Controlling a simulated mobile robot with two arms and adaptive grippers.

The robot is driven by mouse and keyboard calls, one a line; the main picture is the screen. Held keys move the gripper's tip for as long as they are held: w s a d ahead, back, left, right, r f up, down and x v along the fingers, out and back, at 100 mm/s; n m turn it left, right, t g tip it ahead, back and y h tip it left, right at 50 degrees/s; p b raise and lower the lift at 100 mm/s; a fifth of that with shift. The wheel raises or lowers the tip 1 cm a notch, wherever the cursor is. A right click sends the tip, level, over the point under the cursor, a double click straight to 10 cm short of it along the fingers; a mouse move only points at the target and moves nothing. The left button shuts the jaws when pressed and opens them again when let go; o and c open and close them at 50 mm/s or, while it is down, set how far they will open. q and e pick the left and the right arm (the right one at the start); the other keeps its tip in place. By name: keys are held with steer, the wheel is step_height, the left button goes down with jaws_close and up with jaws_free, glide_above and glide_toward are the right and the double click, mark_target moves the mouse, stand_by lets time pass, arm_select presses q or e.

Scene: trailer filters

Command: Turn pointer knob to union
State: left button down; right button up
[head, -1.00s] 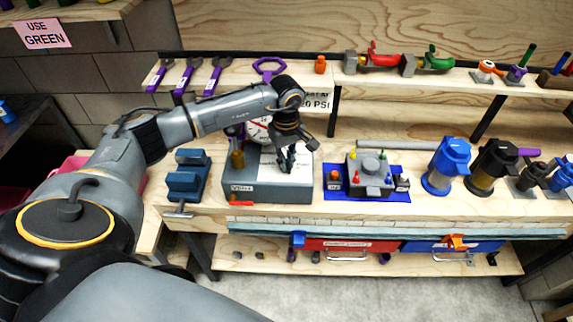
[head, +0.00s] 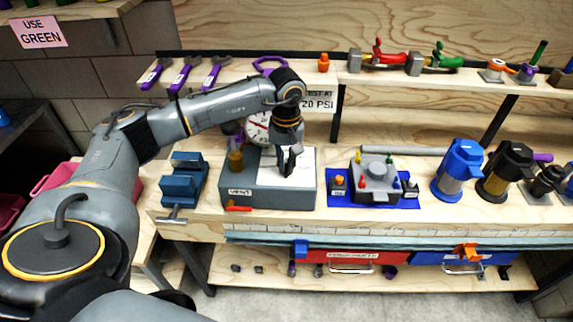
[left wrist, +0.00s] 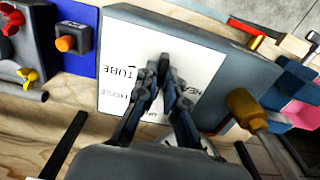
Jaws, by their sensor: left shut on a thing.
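A grey box (head: 235,196) marked VENT stands on the bench, with a white label plate (head: 303,160) on its top. In the left wrist view the plate (left wrist: 135,45) reads TUBE and HOSE, with more words partly covered by my fingers. My left gripper (head: 287,168) points down onto the plate; in the left wrist view its fingers (left wrist: 158,72) are nearly together over the middle. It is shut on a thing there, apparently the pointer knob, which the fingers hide. I cannot read where the pointer points. My right gripper is not in view.
A brass fitting (head: 236,160) and a round gauge (head: 257,130) stand at the box's left and back. A blue vise (head: 183,180) is left of it. A grey block with coloured knobs (head: 375,182) sits on a blue mat to the right.

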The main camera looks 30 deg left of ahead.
mark_target(286, 166)
arm_select(q)
steer(key=c, duration=1.4)
jaws_free()
steer(key=shift+c, duration=0.2)
steer(key=shift+r, duration=0.1)
step_height(286, 166, up, 12)
